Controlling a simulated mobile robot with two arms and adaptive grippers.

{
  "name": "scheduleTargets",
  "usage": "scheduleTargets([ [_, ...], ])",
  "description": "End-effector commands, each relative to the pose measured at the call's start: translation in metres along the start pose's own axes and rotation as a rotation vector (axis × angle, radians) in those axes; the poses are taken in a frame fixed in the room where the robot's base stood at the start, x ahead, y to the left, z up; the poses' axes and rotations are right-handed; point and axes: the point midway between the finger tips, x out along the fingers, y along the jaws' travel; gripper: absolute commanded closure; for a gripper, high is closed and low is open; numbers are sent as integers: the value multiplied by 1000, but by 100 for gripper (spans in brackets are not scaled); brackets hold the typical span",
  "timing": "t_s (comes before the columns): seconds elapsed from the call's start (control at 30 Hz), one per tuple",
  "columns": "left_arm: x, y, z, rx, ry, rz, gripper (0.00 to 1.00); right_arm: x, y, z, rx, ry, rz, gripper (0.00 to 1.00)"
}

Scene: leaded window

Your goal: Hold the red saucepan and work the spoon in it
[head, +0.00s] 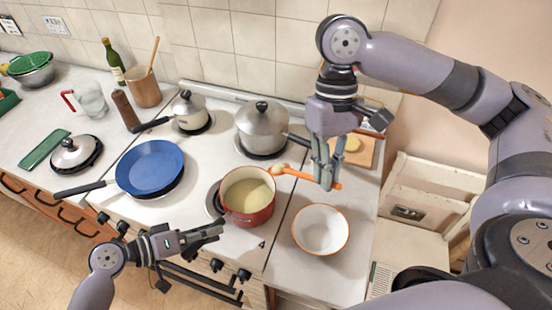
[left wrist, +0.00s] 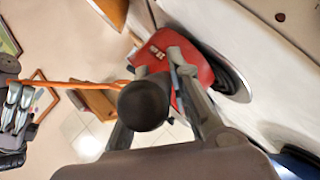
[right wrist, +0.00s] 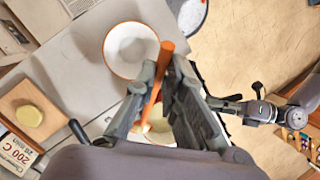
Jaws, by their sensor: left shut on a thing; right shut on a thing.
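The red saucepan (head: 249,208) sits on the stove's front right with pale yellow liquid inside. My left gripper (head: 218,228) is at its front left, shut on its dark handle. In the left wrist view the handle's round black end (left wrist: 145,105) shows between the fingers, with the red pan wall (left wrist: 195,72) beyond. My right gripper (head: 326,182) is shut on the orange handle of the spoon (head: 300,175), right of the pan. The spoon's pale head is at the pan's far right rim; whether it touches the liquid I cannot tell. The orange handle (right wrist: 166,55) also shows in the right wrist view.
A white bowl with an orange rim (head: 320,231) stands right of the saucepan, below my right gripper. A large grey pot (head: 262,127) is behind, a blue frying pan (head: 150,168) to the left. A board (head: 361,151) lies behind my right gripper.

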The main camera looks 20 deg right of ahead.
Motion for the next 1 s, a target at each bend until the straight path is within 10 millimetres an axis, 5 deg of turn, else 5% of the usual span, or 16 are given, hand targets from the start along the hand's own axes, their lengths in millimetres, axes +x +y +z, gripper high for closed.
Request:
scheduleTargets([
  [0.2, 0, 1, 0, 1, 0, 3, 100, 14, 61, 56, -156, 6, 51, 100],
  [0.5, 0, 1, 0, 1, 0, 3, 100, 20, 98, 113, -360, 6, 101, 100],
  [1.0, 0, 1, 0, 1, 1, 3, 100, 29, 108, 131, -460, 6, 114, 100],
])
